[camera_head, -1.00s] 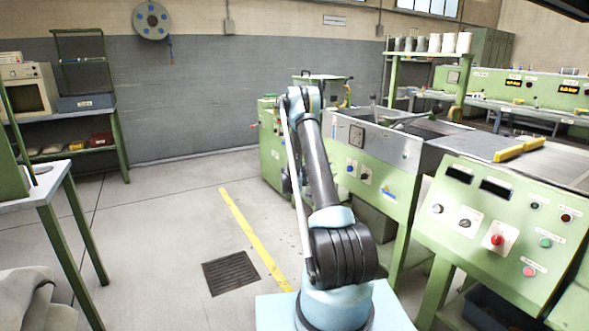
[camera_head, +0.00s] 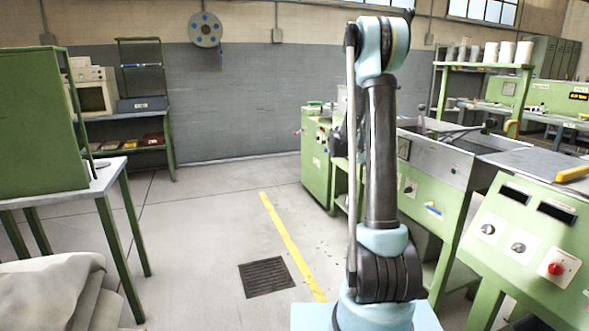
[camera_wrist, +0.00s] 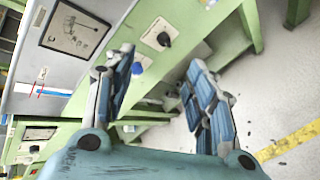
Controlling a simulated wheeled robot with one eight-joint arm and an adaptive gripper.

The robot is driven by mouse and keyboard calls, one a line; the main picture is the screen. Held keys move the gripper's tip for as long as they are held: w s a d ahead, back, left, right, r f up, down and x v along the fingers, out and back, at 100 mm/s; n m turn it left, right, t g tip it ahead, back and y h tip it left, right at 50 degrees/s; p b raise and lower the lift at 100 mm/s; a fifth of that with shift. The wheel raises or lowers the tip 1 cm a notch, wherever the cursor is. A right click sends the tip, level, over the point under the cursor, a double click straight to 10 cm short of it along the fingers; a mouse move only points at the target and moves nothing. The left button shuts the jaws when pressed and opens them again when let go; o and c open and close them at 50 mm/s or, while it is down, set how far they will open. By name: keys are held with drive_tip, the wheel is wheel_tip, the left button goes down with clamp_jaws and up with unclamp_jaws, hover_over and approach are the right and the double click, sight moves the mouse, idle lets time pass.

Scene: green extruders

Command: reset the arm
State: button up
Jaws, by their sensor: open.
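My arm stands nearly upright in the head view, rising from its light blue base in front of the green machine. In the wrist view my gripper (camera_wrist: 160,85) has its two blue fingers spread apart, with nothing between them. The fingers are in front of the green machine's side panel (camera_wrist: 180,60) and the floor. In the head view the gripper cannot be made out clearly behind the arm links.
The green machine (camera_head: 432,210) and a control console (camera_head: 525,245) stand close on the right. A white-topped table (camera_head: 110,172) is at the left. A floor grate (camera_head: 266,277) and yellow line (camera_head: 290,243) lie on the open floor between.

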drive_tip(key=s+a+r+m+y, duration=0.1)
drive_tip(key=s+a+r, duration=0.1)
drive_tip(key=s, duration=0.4)
drive_tip(key=s+a+r+m+y, duration=0.1)
drive_tip(key=s+r+m+y, duration=0.1)
drive_tip(key=s, duration=0.5)
drive_tip(key=s+a+f+m+y, duration=0.2)
drive_tip(key=s+a, duration=0.3)
drive_tip(key=s, duration=0.6)
drive_tip(key=s+a+f+m+g+y, duration=0.1)
drive_tip(key=s+a+f+m+y, duration=0.1)
drive_tip(key=s, duration=1)
drive_tip(key=s+a+f+m+y, duration=0.2)
drive_tip(key=s+a+f, duration=0.4)
drive_tip(key=s, duration=0.6)
drive_tip(key=shift+a+m+g+y, duration=0.3)
drive_tip(key=shift+a+y, duration=0.6)
drive_tip(key=shift+a, duration=0.1)
drive_tip(key=shift+w+f, duration=0.25)
drive_tip(key=shift+w, duration=0.15)
